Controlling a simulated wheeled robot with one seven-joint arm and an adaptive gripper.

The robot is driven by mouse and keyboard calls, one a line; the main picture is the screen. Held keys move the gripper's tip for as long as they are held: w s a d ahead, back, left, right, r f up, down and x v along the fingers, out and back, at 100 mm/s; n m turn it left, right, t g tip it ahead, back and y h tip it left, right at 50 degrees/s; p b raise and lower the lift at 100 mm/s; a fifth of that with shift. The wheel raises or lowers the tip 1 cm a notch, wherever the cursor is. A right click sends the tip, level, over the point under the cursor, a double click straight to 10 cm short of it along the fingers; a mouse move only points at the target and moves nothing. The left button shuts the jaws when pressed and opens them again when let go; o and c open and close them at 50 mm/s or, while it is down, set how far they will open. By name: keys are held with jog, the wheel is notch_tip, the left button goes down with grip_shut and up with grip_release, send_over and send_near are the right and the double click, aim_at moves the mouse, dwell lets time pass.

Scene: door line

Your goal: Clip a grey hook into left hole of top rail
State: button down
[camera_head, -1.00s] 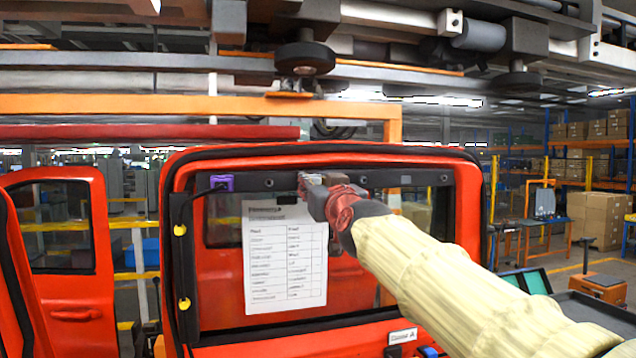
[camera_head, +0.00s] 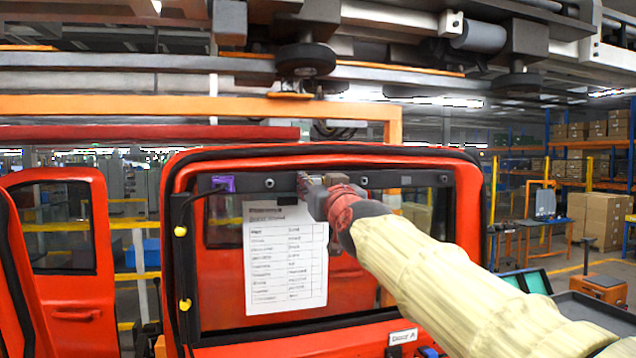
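The dark top rail (camera_head: 400,179) runs across the top of the red door's window frame. Round holes show on it, one at its left (camera_head: 269,183) and others to the right of my gripper. My gripper (camera_head: 308,186) is up against the rail, left of its middle, with its red and grey body at the end of my cream-sleeved arm. A small grey piece shows at its fingertips against the rail, but I cannot tell whether it is a hook or the fingers. Whether the fingers are open or shut is too small to see.
A purple clip (camera_head: 223,183) with a dark cable sits at the rail's left end. A white printed sheet (camera_head: 286,257) hangs below the rail. Yellow plugs (camera_head: 184,304) sit on the left frame edge. An overhead conveyor (camera_head: 400,30) crosses above.

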jog(key=shift+s+d+r, duration=0.1)
jog(key=shift+s, duration=0.05)
dwell(0.8)
jog(key=shift+s+d, duration=0.1)
jog(key=shift+s, duration=0.3)
jog(key=shift+w+f, duration=0.1)
jog(key=shift+f, duration=0.1)
jog(key=shift+f+p, duration=0.1)
jog(key=shift+p, duration=0.9)
dwell(0.5)
jog(key=shift+w, duration=0.15)
